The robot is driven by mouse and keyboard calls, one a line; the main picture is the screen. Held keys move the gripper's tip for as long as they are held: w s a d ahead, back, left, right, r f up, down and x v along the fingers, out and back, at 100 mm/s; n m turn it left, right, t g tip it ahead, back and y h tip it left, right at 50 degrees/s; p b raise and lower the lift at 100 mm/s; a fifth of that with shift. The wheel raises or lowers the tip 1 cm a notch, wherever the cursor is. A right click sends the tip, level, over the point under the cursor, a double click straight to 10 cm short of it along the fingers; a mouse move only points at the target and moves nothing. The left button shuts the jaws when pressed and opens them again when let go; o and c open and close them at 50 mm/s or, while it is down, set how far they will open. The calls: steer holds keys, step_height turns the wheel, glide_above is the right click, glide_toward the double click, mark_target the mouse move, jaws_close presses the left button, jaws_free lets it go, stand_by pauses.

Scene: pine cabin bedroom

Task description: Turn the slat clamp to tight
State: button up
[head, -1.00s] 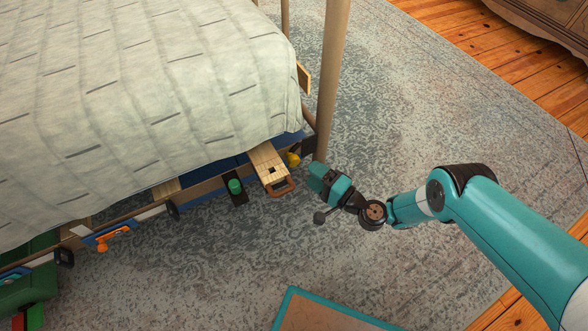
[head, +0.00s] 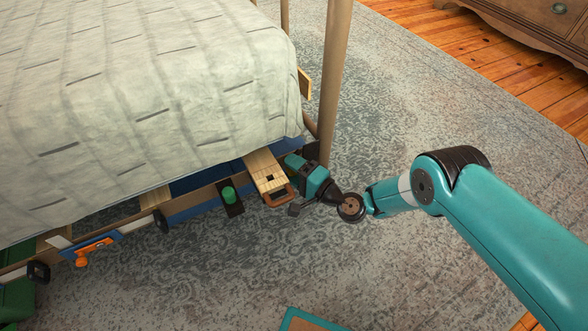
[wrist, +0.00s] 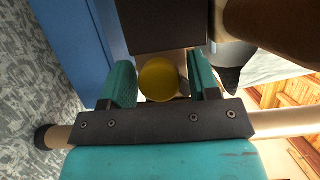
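A yellow round knob (wrist: 159,79) shows in the wrist view, between the two teal fingers of my gripper (wrist: 163,82). The fingers are open, one on each side of it; a small gap shows on the right, and the left finger is close to its edge. In the head view my gripper (head: 295,163) is at the bed's near corner post, and it hides the yellow knob there. No label shows which fitting is the slat clamp. A green knob (head: 228,194) on a dark plate and an orange knob (head: 82,260) sit along the bed rail further left.
A wooden slat board (head: 264,170) with a brown handle (head: 279,196) sticks out just left of my gripper. The bed post (head: 334,80) rises behind it. A blue panel (wrist: 70,45) lies left in the wrist view.

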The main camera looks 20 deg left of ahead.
steer(key=c, duration=0.6)
steer(key=shift+r+n+h+p, duration=0.3)
steer(key=shift+n+p, duration=0.3)
steer(key=shift+p, duration=0.3)
steer(key=shift+c, duration=0.2)
steer(key=shift+n+h+p, duration=0.3)
steer(key=shift+n+p, duration=0.3)
steer(key=shift+d+f+n+h+p, duration=0.1)
steer(key=shift+f+n+h+p, duration=0.25)
steer(key=shift+n, duration=0.35)
steer(key=o, duration=0.9)
steer(key=shift+w, duration=0.1)
